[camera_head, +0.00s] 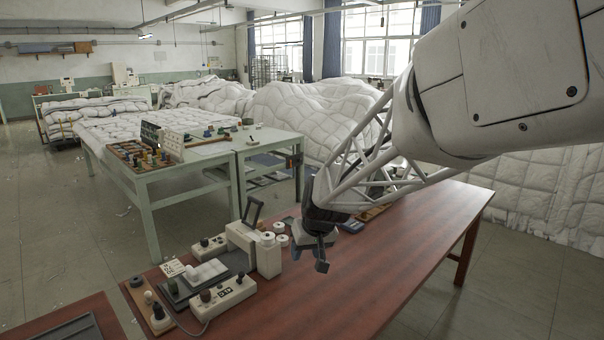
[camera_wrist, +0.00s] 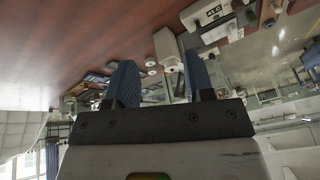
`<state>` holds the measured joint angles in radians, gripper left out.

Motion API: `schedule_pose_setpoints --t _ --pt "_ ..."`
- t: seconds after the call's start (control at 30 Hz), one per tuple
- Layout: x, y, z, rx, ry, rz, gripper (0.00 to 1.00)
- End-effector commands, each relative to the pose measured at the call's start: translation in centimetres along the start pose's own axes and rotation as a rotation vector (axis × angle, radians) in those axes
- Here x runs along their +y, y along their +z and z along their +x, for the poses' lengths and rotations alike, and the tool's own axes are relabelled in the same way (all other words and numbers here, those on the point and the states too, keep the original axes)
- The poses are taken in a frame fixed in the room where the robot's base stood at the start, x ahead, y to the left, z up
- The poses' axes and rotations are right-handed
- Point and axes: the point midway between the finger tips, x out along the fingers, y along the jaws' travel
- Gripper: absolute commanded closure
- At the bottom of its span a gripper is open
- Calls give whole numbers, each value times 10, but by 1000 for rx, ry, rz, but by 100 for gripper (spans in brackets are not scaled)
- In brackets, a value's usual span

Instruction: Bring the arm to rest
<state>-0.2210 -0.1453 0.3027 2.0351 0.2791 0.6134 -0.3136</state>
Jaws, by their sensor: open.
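My arm reaches in from the upper right in the head view. In the wrist view my gripper (camera_wrist: 158,82) shows two blue-grey padded fingers standing well apart. It is open, and I see nothing held between the fingers. In the head view the fingers are small and dark, and part of the table behind them is hidden by my arm.
The white machine (camera_head: 241,243), thread spools (camera_head: 268,240) and a control box (camera_head: 224,295) crowd the table's left part. Its right part is clear. Pale green tables (camera_head: 200,170) stand behind, one with a rack of small items. Quilted white duvets (camera_head: 310,112) are heaped beyond.

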Motion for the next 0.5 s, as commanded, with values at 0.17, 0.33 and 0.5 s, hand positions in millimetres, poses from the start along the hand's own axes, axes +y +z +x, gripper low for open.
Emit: schedule_pose_setpoints --t 0.17,0.33,0.5 --pt "13 42 -42 -12 25 41 52" --pt "23 84 -76 -29 51 81 52" --pt "31 128 -105 -45 80 123 52"
